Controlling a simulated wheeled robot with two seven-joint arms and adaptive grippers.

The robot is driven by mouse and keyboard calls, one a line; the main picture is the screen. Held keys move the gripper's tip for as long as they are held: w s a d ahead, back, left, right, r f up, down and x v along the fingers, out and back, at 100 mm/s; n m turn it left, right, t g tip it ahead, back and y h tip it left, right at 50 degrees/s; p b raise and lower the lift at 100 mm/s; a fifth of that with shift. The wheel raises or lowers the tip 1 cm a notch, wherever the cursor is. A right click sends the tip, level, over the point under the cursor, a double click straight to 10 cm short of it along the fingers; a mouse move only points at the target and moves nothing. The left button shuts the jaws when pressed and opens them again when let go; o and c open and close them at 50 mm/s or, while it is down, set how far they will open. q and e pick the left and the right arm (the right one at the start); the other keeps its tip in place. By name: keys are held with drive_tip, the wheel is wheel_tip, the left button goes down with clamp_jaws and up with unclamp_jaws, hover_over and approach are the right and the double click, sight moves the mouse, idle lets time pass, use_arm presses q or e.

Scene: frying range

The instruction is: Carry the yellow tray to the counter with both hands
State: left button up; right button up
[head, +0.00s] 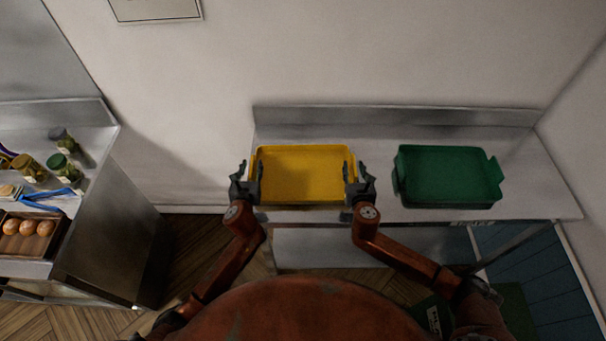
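The yellow tray (303,175) is an empty, shallow rectangular tray at the left part of the steel counter (375,150). It looks level, near the counter's front edge; I cannot tell from above whether it rests fully on the surface. My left gripper (249,172) is at the tray's left side, and my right gripper (355,170) is at its right side. Each gripper has its fingers spread, one inside the tray and one outside, straddling the side wall. The tray's side handles are hidden by the grippers.
A green tray (450,178) stands on the counter to the right, with a gap between the trays. A steel unit (110,235) at the left holds jars (60,165) and a box of eggs (30,228). Walls close off the back and right.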

use_arm(q)
drive_tip(key=shift+c, duration=0.4)
use_arm(e)
drive_tip(key=shift+w, duration=0.1)
drive_tip(key=shift+c, duration=0.4)
use_arm(q)
clamp_jaws()
use_arm(e)
clamp_jaws()
